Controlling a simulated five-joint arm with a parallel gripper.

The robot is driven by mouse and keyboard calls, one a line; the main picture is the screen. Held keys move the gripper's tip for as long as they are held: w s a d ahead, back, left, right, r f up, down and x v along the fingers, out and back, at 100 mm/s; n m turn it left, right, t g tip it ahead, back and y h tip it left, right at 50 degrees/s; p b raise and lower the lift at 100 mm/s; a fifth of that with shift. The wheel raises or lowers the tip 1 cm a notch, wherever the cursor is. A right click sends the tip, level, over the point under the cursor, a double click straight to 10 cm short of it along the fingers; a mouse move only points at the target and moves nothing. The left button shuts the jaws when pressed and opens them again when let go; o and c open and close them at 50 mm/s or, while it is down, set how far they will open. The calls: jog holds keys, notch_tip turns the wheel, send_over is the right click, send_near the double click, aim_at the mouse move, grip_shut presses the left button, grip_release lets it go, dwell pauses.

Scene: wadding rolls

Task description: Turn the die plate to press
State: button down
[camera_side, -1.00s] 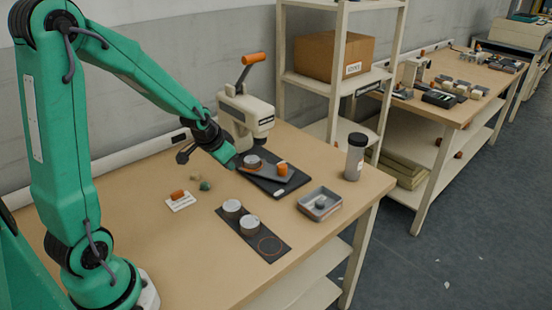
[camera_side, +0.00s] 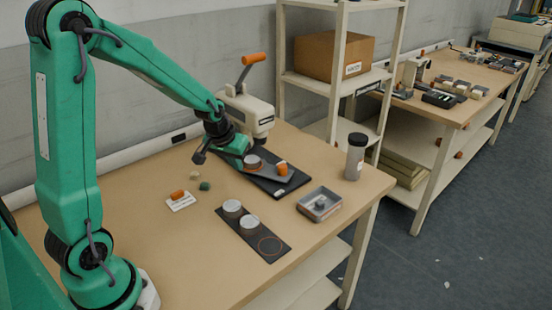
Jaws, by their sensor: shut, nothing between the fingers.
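The die plate (camera_side: 270,172) is a grey plate with an upright orange knob (camera_side: 281,168) at its right end. It lies on a black base (camera_side: 287,187) at the foot of the press. A round die with a reddish-orange band (camera_side: 252,161) sits at its left end. The cream press (camera_side: 246,113) stands behind, its orange-tipped lever raised. My gripper (camera_side: 243,163) is shut and empty, low at the left end of the plate, left of the knob. Its fingertips are small and partly merge with the plate, so I cannot tell whether they touch it.
A dark strip (camera_side: 226,217) in front holds two pale round tins (camera_side: 250,224) and an empty orange ring mark. A grey tray (camera_side: 334,206) and a grey bottle (camera_side: 355,157) stand at right.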

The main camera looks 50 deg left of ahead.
aim_at(250, 163)
jog(key=x, duration=0.8)
jog(key=shift+a+f, duration=0.25)
jog(key=shift+f, duration=0.1)
jog(key=shift+w+a, duration=0.35)
jog(key=shift+w, duration=0.5)
jog(key=shift+w+a, duration=0.2)
jog(key=shift+w, duration=0.35)
jog(key=shift+w+a, duration=0.25)
jog(key=shift+w, duration=0.25)
jog(key=shift+a, duration=0.1)
jog(key=shift+w+a+m, duration=0.7)
jog(key=shift+a+m, duration=0.15)
jog(key=shift+m, duration=0.25)
jog(key=shift+w+a, duration=0.65)
jog(key=shift+w, duration=0.15)
jog(key=shift+s, duration=0.2)
